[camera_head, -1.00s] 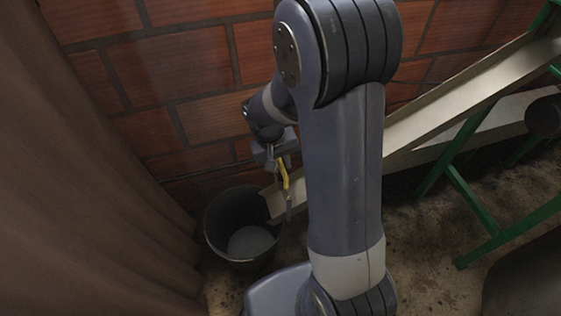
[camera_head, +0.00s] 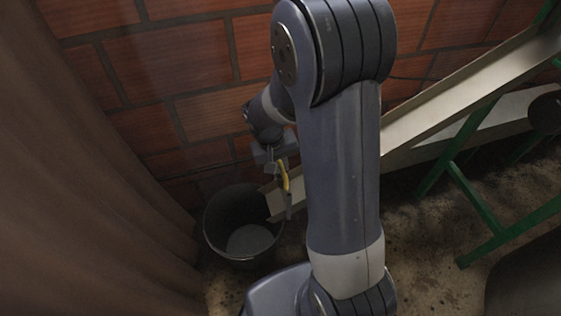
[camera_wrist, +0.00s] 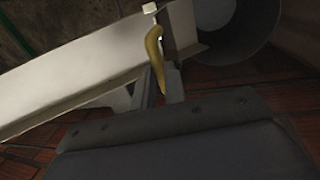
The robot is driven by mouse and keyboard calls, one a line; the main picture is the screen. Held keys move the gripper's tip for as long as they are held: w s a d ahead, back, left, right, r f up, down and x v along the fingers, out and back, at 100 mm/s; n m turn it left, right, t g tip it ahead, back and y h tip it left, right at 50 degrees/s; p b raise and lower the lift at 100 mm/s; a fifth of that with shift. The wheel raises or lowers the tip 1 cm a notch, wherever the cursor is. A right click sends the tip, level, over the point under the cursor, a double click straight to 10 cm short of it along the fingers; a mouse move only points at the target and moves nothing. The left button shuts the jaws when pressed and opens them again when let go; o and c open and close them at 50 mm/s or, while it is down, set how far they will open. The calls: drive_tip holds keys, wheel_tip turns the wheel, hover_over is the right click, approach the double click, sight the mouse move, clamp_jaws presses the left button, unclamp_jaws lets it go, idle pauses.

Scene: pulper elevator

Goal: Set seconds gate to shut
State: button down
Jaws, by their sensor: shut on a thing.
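The seconds gate shows as a yellow curved handle (camera_head: 284,176) near the lower end of the pale chute (camera_head: 455,96), above a dark bucket (camera_head: 243,225). In the wrist view the yellow handle (camera_wrist: 154,46) stands beside the chute (camera_wrist: 75,75), with a small pale block at its tip. My gripper (camera_head: 279,172) is at the handle, and its fingers (camera_wrist: 158,84) are shut on the handle's near end. The gate plate itself is hard to make out, so I cannot tell its exact position.
The bucket stands on the floor under the chute's end; its rim also shows in the wrist view (camera_wrist: 230,45). A brick wall (camera_head: 215,70) is close behind. A brown curtain (camera_head: 80,180) hangs at left. Green frame legs (camera_head: 475,195) support the chute at right.

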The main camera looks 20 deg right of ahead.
wheel_tip(320, 180, down, 5)
drive_tip(key=shift+r+b, duration=0.15)
drive_tip(key=shift+b, duration=1.1)
drive_tip(key=c, duration=1.5)
unclamp_jaws()
drive_tip(key=shift+o, duration=0.2)
drive_tip(key=shift+r, duration=0.1)
wheel_tip(320, 180, up, 10)
drive_tip(key=a+p, duration=0.2)
drive_tip(key=shift+r+p, duration=0.2)
drive_tip(key=shift+p, duration=0.1)
drive_tip(key=shift+a+f, duration=0.1)
